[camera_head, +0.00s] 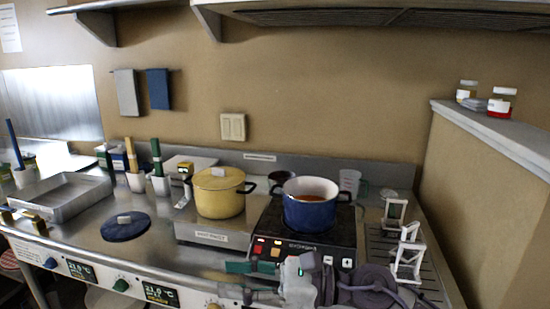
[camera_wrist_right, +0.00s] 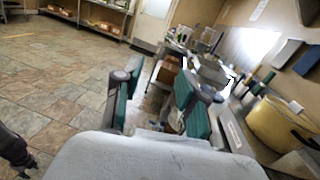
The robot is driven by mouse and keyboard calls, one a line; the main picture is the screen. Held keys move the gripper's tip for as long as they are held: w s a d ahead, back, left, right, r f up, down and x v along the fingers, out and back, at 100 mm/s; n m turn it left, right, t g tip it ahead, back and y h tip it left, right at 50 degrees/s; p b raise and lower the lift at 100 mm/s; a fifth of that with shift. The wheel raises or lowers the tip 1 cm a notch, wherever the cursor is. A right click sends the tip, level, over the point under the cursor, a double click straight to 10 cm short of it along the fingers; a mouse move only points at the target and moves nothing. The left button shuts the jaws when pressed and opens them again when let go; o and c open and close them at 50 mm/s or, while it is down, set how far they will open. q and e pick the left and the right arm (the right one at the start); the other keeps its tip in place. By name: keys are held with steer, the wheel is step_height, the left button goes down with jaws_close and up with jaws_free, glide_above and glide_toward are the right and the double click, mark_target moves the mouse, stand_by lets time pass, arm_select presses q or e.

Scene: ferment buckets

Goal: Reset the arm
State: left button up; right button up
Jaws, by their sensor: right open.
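My right gripper (camera_head: 238,278) is at the bottom of the head view, in front of the black cooktop (camera_head: 305,240). It points left, and its two teal-padded fingers are apart with nothing between them. In the right wrist view, the open gripper (camera_wrist_right: 155,92) shows a gap between its fingers, with floor and counter edge beyond. My right arm (camera_head: 365,287) comes in from the lower right.
A blue pot (camera_head: 308,213) with reddish contents stands on the cooktop. A lidded yellow pot (camera_head: 217,202) stands left of it; a dark blue lid (camera_head: 125,227) lies further left. A metal tray (camera_head: 65,205) is at far left, white stands (camera_head: 408,262) at right.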

steer(key=w+d+m+t+h, duration=0.35)
steer(key=d+m+t, duration=0.4)
steer(key=m, duration=0.75)
steer(key=w+d+m+t+h, duration=0.2)
steer(key=d+m+t+h, duration=0.2)
steer(key=m+t, duration=0.85)
steer(key=s+d+f+m+g+h, duration=0.1)
steer(key=d+f+m+g+h, duration=0.2)
steer(key=d+f+m+h, duration=0.35)
steer(key=s+d+f+m+g+h, duration=0.2)
steer(key=d+f+m+g+h, duration=0.15)
steer(key=f+m, duration=0.55)
steer(key=s+d+f+m+g, duration=0.3)
steer(key=s+f+m+g, duration=0.25)
steer(key=s+f, duration=0.5)
steer(key=s+d+f+m+g, duration=0.2)
steer(key=s+f+m+g, duration=0.35)
steer(key=s, duration=0.75)
step_height(320, 180, down, 28)
steer(key=s+n+g, duration=0.1)
steer(key=n+g, duration=0.1)
steer(key=s+d+f+g, duration=0.1)
steer(key=s+d+f, duration=0.2)
steer(key=s+f, duration=1.2)
steer(key=shift+s+f+n+h, duration=0.35)
steer(key=shift+s+h, duration=0.1)
steer(key=shift+s, duration=0.3)
